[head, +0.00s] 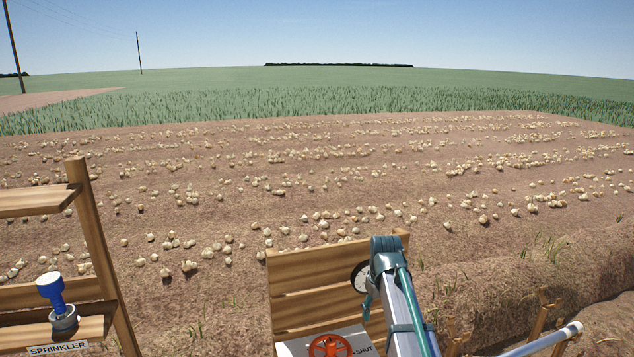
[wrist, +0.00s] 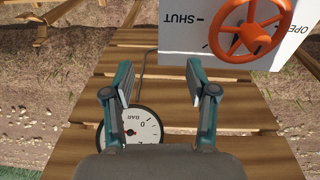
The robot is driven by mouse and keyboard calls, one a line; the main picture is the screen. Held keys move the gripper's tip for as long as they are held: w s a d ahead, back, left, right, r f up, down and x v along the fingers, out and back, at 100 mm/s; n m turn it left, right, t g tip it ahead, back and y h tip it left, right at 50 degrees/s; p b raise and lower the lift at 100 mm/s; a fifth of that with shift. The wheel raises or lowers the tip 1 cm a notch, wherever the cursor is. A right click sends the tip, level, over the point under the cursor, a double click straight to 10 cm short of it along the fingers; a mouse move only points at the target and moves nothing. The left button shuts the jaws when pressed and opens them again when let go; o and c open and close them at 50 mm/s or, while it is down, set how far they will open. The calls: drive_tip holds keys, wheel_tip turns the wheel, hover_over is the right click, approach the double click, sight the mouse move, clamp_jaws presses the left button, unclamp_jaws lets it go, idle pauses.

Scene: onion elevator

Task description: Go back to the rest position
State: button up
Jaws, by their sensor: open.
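My gripper (wrist: 160,90) is open and empty in the wrist view, with its two teal-edged fingers apart over wooden slats. Beyond its fingertips, at the upper right, is an orange handwheel (wrist: 250,28) on a white box marked OPEN and SHUT. A round gauge marked BAR (wrist: 134,128) shows between and partly behind the fingers. In the head view my arm reaches in at the lower right and hides most of the gauge (head: 359,277). The handwheel (head: 329,346) is cut by the lower edge.
A wooden slatted stand (head: 310,291) carries the wheel and gauge. At the left, a wooden shelf (head: 95,230) holds a blue-handled valve (head: 52,292) above a SPRINKLER label (head: 58,348). A grey pipe (head: 545,341) lies lower right. Onions cover the field behind.

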drive_tip(key=s+f+m+g, duration=0.1)
drive_tip(key=s+f, duration=0.6)
drive_tip(key=f, duration=0.3)
drive_tip(key=s+f+m+g, duration=0.1)
drive_tip(key=s+f, duration=0.6)
drive_tip(key=f, duration=0.4)
drive_tip(key=s+f+m+g, duration=0.1)
drive_tip(key=s+f+m, duration=0.1)
drive_tip(key=s+f, duration=0.65)
drive_tip(key=s+f+g, duration=0.1)
drive_tip(key=s+f, duration=0.4)
drive_tip(key=s, duration=0.4)
drive_tip(key=s+f+g, duration=0.2)
drive_tip(key=s+f, duration=0.3)
drive_tip(key=s, duration=0.5)
drive_tip(key=s+f+g, duration=0.2)
drive_tip(key=s+f, duration=0.4)
drive_tip(key=s, duration=0.4)
drive_tip(key=shift+d+b, duration=0.2)
drive_tip(key=shift+b, duration=0.25)
